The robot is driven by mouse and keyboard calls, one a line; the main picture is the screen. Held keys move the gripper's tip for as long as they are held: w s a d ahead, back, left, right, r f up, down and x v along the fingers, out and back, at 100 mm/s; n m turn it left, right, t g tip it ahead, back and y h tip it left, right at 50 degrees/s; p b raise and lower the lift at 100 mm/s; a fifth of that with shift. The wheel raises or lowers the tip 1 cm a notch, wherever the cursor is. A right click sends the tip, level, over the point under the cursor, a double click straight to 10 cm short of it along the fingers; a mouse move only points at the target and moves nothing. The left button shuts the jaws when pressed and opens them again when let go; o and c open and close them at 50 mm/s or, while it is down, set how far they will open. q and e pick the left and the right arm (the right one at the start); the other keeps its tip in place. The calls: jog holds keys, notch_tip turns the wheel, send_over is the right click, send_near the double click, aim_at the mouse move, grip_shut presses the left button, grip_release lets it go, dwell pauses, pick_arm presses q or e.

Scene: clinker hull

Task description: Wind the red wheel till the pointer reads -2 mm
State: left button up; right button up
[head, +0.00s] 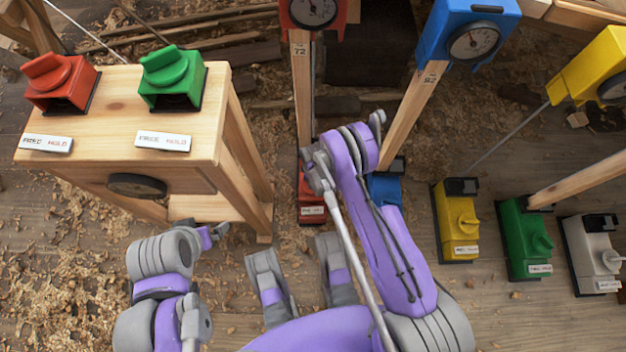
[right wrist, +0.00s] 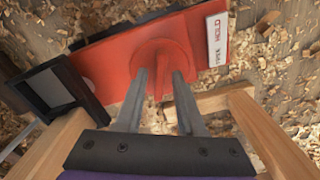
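A red unit (head: 311,188) stands on the floor at the foot of the post marked 72, partly hidden by my right arm. In the right wrist view its red plate (right wrist: 110,58) carries a round red knob with a raised ridge (right wrist: 158,84) and a FREE/HOLD label. My right gripper (right wrist: 159,74) has its two fingers on either side of the ridge, with gaps visible. Contact cannot be told. The red gauge (head: 313,12) sits atop the post; its pointer is too small to read. Another red knob unit (head: 60,82) stands on the wooden stand. My left gripper (head: 216,233) is beside that stand.
The wooden stand (head: 215,130) also carries a green knob unit (head: 172,78). A blue gauge (head: 470,38) and blue base (head: 385,188) stand right of the red ones. Yellow (head: 456,222), green (head: 524,238) and white (head: 592,255) units stand further right. Shavings litter the floor.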

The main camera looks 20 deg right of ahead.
grip_shut()
jog(key=shift+m, duration=0.8)
jog(key=shift+o, duration=1)
grip_release()
notch_tip(320, 180, up, 11)
jog(key=p, duration=0.3)
